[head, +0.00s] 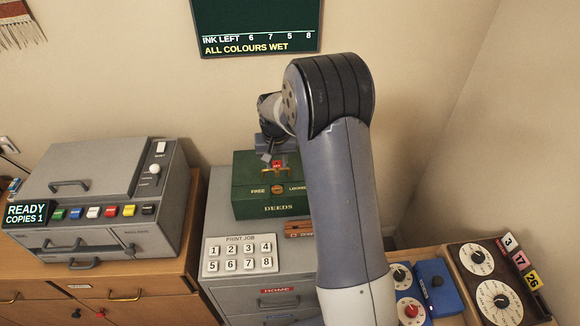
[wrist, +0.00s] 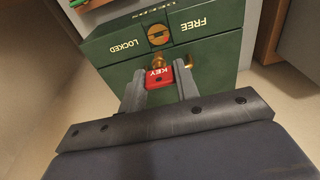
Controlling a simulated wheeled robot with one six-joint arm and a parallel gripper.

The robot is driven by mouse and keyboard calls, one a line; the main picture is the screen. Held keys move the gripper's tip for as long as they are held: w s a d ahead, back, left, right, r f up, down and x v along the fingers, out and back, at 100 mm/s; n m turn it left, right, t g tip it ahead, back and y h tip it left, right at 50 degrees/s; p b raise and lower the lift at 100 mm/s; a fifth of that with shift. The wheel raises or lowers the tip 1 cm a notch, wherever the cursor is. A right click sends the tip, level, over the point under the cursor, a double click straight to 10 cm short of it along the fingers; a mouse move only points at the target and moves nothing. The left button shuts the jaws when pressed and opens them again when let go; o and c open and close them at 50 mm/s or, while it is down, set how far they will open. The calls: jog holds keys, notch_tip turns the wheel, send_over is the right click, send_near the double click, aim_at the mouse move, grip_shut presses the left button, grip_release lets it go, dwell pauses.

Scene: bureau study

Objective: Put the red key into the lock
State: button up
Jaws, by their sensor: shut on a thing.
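The red key (wrist: 158,73) is labelled KEY and sits between the fingers of my gripper (wrist: 159,88), which is shut on it. In the head view the key (head: 277,163) shows as a small red spot at the top of the green DEEDS box (head: 250,206). The box's round brass lock (wrist: 158,35) lies between the words LOCKED and FREE in the wrist view; it also shows in the head view (head: 277,189). The key is close to the box, beside a brass part. I cannot tell whether they touch.
The green box stands on a grey cabinet (head: 219,184) with a PRINT JOB keypad (head: 240,254) in front. A grey copier (head: 90,200) stands at left. Dial panels (head: 490,283) lie at right. My arm hides part of the cabinet top.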

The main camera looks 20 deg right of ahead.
aim_at(276, 171)
jog(key=shift+a+f+b, duration=0.1)
jog(key=shift+f+b, duration=1.4)
jog(key=shift+f, duration=1)
jog(key=shift+f+b, duration=0.65)
jog(key=shift+f, duration=0.2)
jog(key=shift+f+b, duration=0.75)
jog(key=shift+f, duration=0.25)
jog(key=shift+r, duration=0.1)
jog(key=shift+r+p, duration=0.9)
jog(key=shift+p, duration=0.1)
jog(key=shift+r+p, duration=0.4)
jog(key=shift+r, duration=0.05)
jog(key=shift+f, duration=0.1)
